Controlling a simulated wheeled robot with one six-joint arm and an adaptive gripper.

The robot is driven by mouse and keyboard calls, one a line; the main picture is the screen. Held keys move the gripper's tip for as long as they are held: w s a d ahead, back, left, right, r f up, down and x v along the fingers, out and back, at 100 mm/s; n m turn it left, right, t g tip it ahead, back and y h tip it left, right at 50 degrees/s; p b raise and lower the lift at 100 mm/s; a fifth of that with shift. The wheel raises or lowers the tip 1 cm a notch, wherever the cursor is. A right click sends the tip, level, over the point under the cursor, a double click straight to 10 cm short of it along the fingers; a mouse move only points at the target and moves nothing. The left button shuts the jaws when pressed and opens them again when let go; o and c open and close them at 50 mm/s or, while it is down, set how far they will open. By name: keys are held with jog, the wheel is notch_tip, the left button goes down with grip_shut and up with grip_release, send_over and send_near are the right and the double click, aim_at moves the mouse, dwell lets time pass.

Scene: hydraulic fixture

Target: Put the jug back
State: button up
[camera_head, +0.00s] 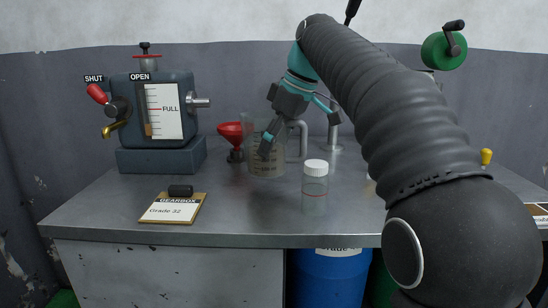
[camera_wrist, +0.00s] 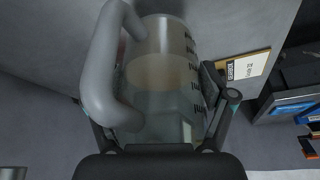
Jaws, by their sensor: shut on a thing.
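A clear jug (camera_head: 262,160) with dark graduation marks stands upright on or just above the bench, right of the red funnel. My gripper (camera_head: 273,140) is shut on the jug, with a finger across its side. In the wrist view the jug (camera_wrist: 165,85) fills the space between my fingers (camera_wrist: 165,110), its thick grey handle (camera_wrist: 98,65) on the left. It holds a pale tan liquid. Whether its base touches the bench cannot be told.
A tank with a gauge (camera_head: 160,110), red lever and brass tap stands at left. A red funnel (camera_head: 231,136) is close left of the jug. A white-capped bottle (camera_head: 315,185) stands in front right. A "Grade 32" clipboard (camera_head: 173,207) lies at front left. Bare bench (camera_head: 235,210) lies between.

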aim_at(275, 156)
jog(key=shift+f+b, duration=0.3)
jog(key=shift+f, duration=1.15)
jog(key=shift+f, duration=0.1)
jog(key=o, duration=1.5)
jog(key=shift+c, duration=0.2)
jog(key=p+v, duration=0.1)
jog(key=v, duration=1.1)
